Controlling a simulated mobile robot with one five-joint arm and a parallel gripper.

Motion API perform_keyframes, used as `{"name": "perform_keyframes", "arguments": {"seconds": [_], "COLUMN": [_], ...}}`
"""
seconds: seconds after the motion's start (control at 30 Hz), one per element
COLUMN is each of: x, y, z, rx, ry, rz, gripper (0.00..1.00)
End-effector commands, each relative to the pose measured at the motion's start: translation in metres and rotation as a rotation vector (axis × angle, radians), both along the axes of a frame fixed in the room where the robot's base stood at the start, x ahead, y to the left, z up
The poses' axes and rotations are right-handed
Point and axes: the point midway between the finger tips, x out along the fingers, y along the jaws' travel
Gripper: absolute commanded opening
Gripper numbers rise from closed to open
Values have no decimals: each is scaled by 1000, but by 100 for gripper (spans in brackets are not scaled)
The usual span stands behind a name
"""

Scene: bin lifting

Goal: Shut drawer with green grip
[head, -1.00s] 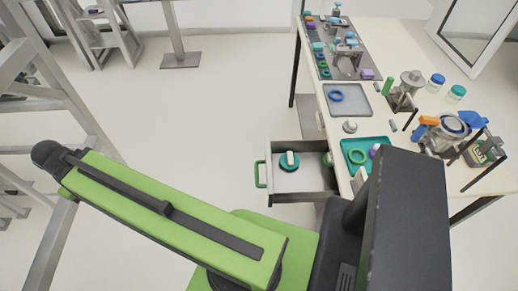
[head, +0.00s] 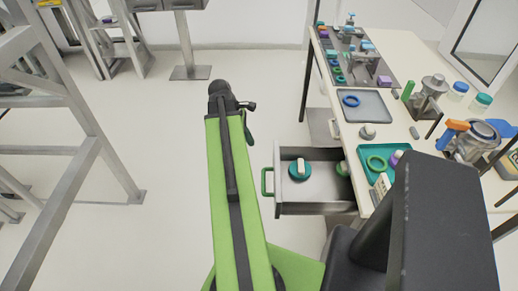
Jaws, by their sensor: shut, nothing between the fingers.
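The drawer (head: 320,207) stands pulled out to the left from under the workbench. Its green grip (head: 267,183) is on the front panel at its left end. A teal round item with a white top (head: 300,169) lies inside, and a green item (head: 342,168) sits further back near the bench. My green arm stretches up the picture left of the drawer, with floor showing between them. Its dark joint is at the far end, with a small black part sticking out to the right.
The workbench (head: 395,133) on the right carries a grey tray (head: 375,116), a teal tray (head: 364,154), jars and metal devices. A grey metal frame (head: 84,118) stands at the left. The floor (head: 160,150) between is clear.

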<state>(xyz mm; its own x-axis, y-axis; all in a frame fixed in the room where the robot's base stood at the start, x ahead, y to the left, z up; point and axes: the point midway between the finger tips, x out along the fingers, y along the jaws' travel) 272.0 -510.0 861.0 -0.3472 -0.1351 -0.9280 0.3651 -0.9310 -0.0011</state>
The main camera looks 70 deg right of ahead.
Motion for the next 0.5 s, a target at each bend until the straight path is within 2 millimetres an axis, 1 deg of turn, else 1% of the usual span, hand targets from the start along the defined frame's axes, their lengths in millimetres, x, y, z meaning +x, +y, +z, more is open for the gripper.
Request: {"name": "perform_keyframes", "arguments": {"seconds": [0.03,0.1,0.4,0.43,0.5], "x": [-4,-9,-31,-37,-48], "y": [-1,-3,-12,-14,-18], "z": [-19,-34,-95,-86,-82], "rx": [-1,-1,-2,-1,-1], "ry": [0,0,-2,-2,-1], "rz": [-2,-3,-2,-5,-5], "gripper": [0,0,0,0,0]}}
